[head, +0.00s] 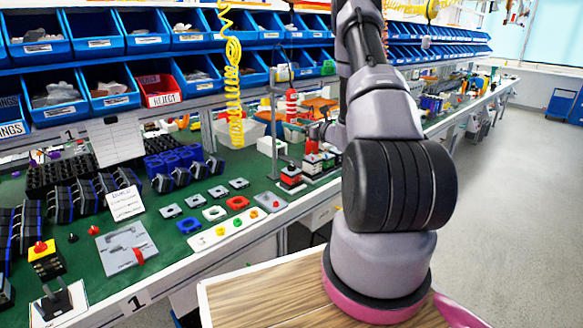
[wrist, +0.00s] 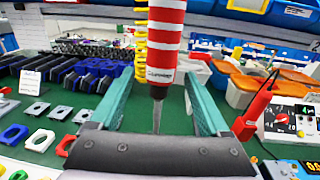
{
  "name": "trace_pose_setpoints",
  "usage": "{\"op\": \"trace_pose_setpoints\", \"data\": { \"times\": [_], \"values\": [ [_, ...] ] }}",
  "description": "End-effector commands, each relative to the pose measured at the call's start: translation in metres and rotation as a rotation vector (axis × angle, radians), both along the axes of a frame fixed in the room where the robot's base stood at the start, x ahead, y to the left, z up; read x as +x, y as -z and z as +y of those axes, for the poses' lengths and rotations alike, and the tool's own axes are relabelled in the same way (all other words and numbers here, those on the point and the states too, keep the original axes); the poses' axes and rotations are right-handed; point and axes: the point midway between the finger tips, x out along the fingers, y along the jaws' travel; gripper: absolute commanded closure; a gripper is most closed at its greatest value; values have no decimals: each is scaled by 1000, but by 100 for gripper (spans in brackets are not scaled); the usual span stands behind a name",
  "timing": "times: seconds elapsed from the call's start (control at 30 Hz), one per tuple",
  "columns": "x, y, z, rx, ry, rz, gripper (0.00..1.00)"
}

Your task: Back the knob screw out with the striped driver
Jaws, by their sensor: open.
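The striped driver (wrist: 166,35), red and white with a dark collar and a thin metal shaft pointing down, hangs upright in the wrist view. It also shows in the head view (head: 291,104), above the bench. My gripper (wrist: 160,76) is open, its teal fingers on either side of the driver, with gaps to the shaft. In the head view my arm mostly hides the gripper. A yellow box with a red knob (head: 41,247) sits at the bench's left. No knob screw can be made out.
The green bench (head: 180,262) holds dark switch blocks, small coloured frames and a white strip of buttons (head: 228,228). A yellow coiled hose (head: 233,80) hangs near the driver. A red probe (wrist: 256,108) stands right of my gripper. Blue bins (head: 97,32) line the back.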

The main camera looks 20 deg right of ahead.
Motion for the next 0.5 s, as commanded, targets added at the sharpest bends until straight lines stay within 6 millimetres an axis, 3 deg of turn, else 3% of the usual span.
{"op": "trace_pose_setpoints", "data": {
  "times": [0.5],
  "values": [
    [-38, 0, -18, 1, 2, 0, 20]
  ]
}}
